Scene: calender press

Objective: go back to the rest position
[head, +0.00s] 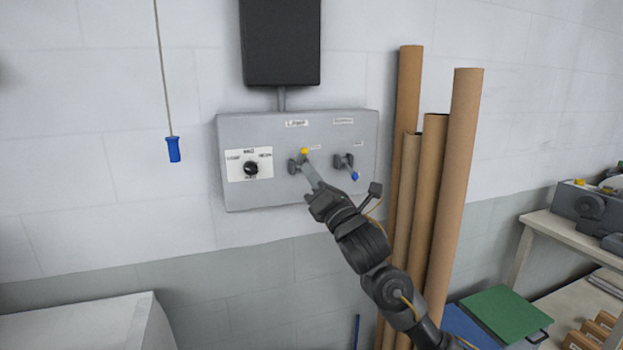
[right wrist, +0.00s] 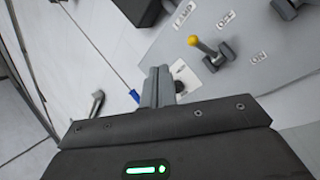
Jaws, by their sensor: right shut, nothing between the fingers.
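My right gripper (head: 310,172) reaches up from the lower right to the front of a grey control panel (head: 228,130) on the wall. Its fingers are shut and empty, and in the head view their tips lie just below a lever with a yellow knob (head: 304,151). In the right wrist view the shut fingers (right wrist: 158,75) point toward the panel (right wrist: 285,55), and the yellow-knobbed lever (right wrist: 193,40) stands apart from them to the right. Whether they touch the panel cannot be told. My left gripper is in neither view.
A lever with a blue knob (head: 354,176) and a black dial (head: 251,169) are also on the panel. A blue-handled pull cord (head: 173,149) hangs at left. Several tall cardboard tubes (head: 458,150) lean on the wall right of the panel, behind my forearm. A bench (head: 545,222) stands far right.

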